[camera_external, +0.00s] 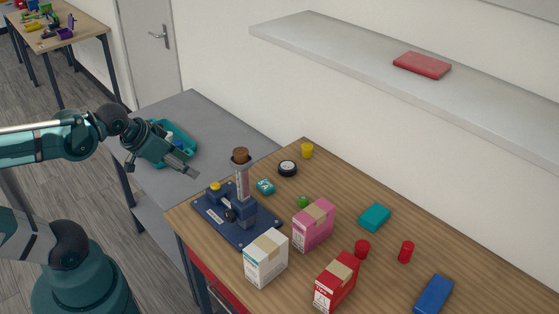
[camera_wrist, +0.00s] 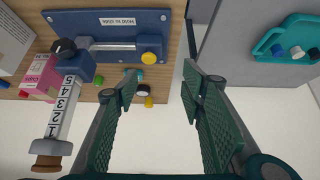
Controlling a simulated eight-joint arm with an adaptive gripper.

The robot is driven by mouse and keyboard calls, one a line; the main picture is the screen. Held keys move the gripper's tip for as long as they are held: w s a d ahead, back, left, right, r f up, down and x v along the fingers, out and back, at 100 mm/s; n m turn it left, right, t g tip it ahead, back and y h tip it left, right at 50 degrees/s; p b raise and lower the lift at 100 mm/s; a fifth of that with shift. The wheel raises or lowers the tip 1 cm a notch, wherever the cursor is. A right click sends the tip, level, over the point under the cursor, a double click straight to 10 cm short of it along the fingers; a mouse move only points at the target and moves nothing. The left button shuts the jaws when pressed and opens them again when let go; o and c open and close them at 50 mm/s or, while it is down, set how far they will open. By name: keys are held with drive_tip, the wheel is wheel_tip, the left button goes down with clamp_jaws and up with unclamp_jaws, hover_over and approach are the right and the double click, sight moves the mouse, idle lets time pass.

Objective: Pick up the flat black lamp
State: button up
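A flat round black object with a white centre, which looks like the lamp (camera_external: 287,168), lies on the wooden table near its back left edge. My gripper (camera_external: 192,171) is in the air left of the wooden table, near the grey table, and apart from the lamp. In the wrist view my gripper (camera_wrist: 161,82) is open, with nothing between the fingers.
A blue device with an upright scale (camera_external: 242,185) stands left of the lamp. A teal box (camera_external: 265,186) and a yellow cylinder (camera_external: 307,151) are close to it. Cartons, including a pink one (camera_external: 314,223), stand in front. A teal tray (camera_external: 181,152) is on the grey table.

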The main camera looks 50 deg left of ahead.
idle(0.3)
drive_tip(key=o, duration=0.6)
drive_tip(key=shift+w+r, duration=0.1)
